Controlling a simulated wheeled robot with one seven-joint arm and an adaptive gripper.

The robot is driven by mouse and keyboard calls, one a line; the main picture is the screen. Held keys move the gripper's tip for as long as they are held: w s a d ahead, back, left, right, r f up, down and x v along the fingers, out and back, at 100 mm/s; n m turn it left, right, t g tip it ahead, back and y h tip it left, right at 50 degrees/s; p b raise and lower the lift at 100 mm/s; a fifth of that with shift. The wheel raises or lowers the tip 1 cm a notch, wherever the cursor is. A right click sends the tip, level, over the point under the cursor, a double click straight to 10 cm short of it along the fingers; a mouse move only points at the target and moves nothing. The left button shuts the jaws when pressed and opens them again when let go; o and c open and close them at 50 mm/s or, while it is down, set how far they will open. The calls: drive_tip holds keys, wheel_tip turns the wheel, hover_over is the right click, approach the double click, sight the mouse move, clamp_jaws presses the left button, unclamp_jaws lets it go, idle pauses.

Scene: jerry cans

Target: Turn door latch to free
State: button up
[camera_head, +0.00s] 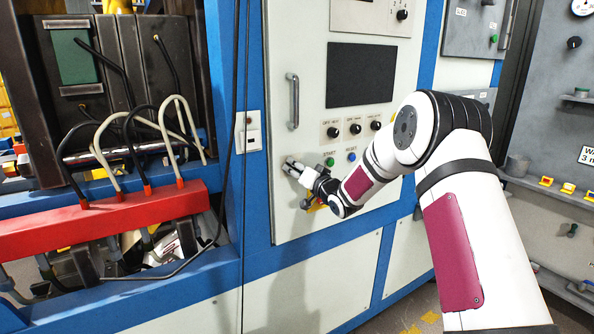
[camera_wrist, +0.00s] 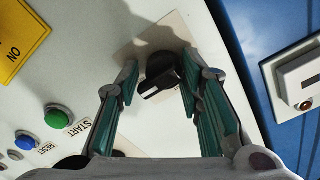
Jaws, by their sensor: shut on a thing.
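The door latch (camera_wrist: 158,80) is a black knob with a flat bar grip on a pale square plate. It is set in the light grey cabinet door (camera_head: 300,225). In the wrist view, the two fingers of my gripper (camera_wrist: 160,72) stand on either side of the knob, shut on it. The bar slants in the picture, with its lower end pointing left. In the head view, my gripper (camera_head: 296,172) is at the door's lower left, below the handle, and hides most of the latch.
A metal door handle (camera_head: 293,101) stands above my gripper. A green START button (camera_head: 329,162) and a blue RESET button (camera_head: 351,157) are close on the right. A white switch box (camera_head: 249,138) sits on the blue frame to the left. A red bar (camera_head: 105,222) carries cables.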

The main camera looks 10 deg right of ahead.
drive_tip(key=o, duration=1)
drive_tip(key=shift+a+r, duration=0.1)
drive_tip(key=shift+a, duration=0.55)
drive_tip(key=shift+d, duration=0.25)
drive_tip(key=shift+s+d, duration=0.25)
drive_tip(key=shift+s, duration=0.2)
drive_tip(key=v, duration=1.1)
